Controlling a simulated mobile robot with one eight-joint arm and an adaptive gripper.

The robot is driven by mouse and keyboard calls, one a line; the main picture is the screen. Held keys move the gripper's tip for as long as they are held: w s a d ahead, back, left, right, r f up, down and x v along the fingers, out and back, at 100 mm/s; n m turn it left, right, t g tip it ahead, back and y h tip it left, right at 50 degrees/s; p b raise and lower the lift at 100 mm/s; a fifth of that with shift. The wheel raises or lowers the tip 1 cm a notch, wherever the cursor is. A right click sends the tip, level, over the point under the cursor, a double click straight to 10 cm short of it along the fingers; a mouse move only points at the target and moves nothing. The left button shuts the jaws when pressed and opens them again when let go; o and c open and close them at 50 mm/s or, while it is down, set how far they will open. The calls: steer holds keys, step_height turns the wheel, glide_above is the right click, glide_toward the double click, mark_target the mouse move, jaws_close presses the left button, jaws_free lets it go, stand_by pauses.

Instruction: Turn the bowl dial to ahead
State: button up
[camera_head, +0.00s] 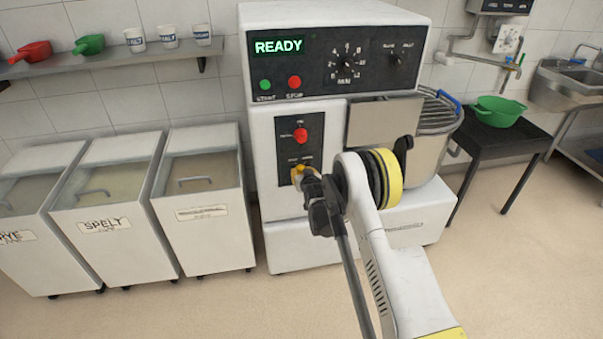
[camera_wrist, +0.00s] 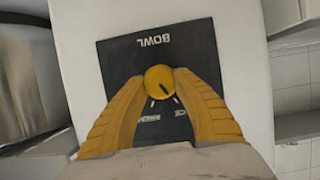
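The bowl dial (camera_wrist: 158,80) is a round yellow knob on a black plate marked BOWL, upside down in the wrist view. A dark pointer line on it runs toward the lower right there, toward the right-hand of two tick marks. The labels by the ticks are partly covered and not readable. My gripper (camera_wrist: 160,78) has its yellow fingers on both sides of the knob, tips against it. In the head view my gripper (camera_head: 304,172) is at the lower part of the mixer's black panel (camera_head: 284,165), and it mostly hides the dial.
A red knob (camera_head: 300,135) sits just above on the same panel. Above are a READY display (camera_head: 278,47), green and red buttons and a timer dial (camera_head: 347,64). A steel bowl (camera_head: 432,140) with a guard stands right of my arm. Flour bins (camera_head: 205,235) stand at left.

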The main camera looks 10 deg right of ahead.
steer(key=shift+w, duration=0.1)
stand_by(0.3)
steer(key=m+y, duration=0.1)
steer(key=m, duration=0.1)
steer(key=m+y, duration=0.1)
steer(key=shift+d+m+y, duration=0.2)
steer(key=shift+m+y, duration=0.1)
steer(key=shift+m, duration=0.1)
steer(key=m+t+y, duration=0.1)
steer(key=m+y, duration=0.1)
steer(key=m, duration=0.2)
steer(key=shift+m+y, duration=0.3)
stand_by(0.4)
steer(key=o, duration=1.2)
steer(key=shift+w+f, duration=0.1)
steer(key=shift+s, duration=0.2)
steer(key=v, duration=1.1)
steer(key=shift+s+d+f, duration=0.1)
steer(key=shift+s+d, duration=0.05)
steer(key=shift+s, duration=0.2)
